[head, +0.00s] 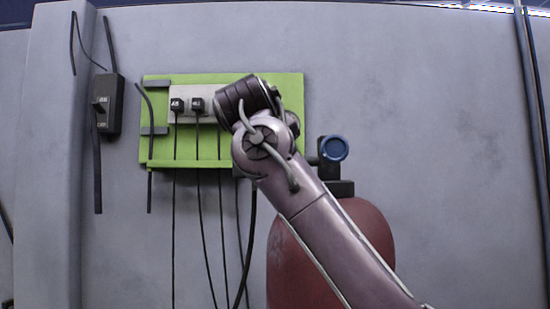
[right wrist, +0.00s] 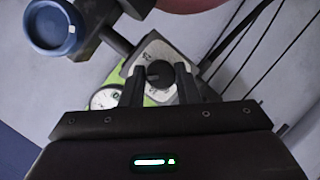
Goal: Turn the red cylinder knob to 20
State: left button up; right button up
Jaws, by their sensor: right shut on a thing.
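The red cylinder (head: 320,265) stands against the wall, partly behind my right arm in the head view. A blue round handwheel (head: 334,149) is on its valve and also shows at top left in the right wrist view (right wrist: 50,27). In the right wrist view a small dark knob (right wrist: 159,70) sits on a pale metal plate beside a round white gauge (right wrist: 105,98). My right gripper (right wrist: 159,82) has its two fingers on either side of this knob and is shut on it. The knob's pointer and the gauge reading are too small to read. In the head view my arm hides the knob and gripper.
A green panel (head: 295,84) on the wall carries black plugs (head: 177,104) with cables hanging down. A black switch box (head: 109,103) is at left. Cables also cross the right side of the right wrist view.

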jog(key=shift+f+m+y, duration=0.2)
jog(key=shift+m+y, duration=0.3)
jog(key=shift+m, duration=0.4)
jog(key=shift+g, duration=0.3)
jog(key=o, duration=1)
jog(key=shift+c, duration=0.2)
jog(key=shift+r, duration=0.1)
jog(key=shift+d, duration=0.1)
notch_tip(320, 180, up, 20)
jog(key=p, duration=1.8)
jog(key=shift+p, duration=0.35)
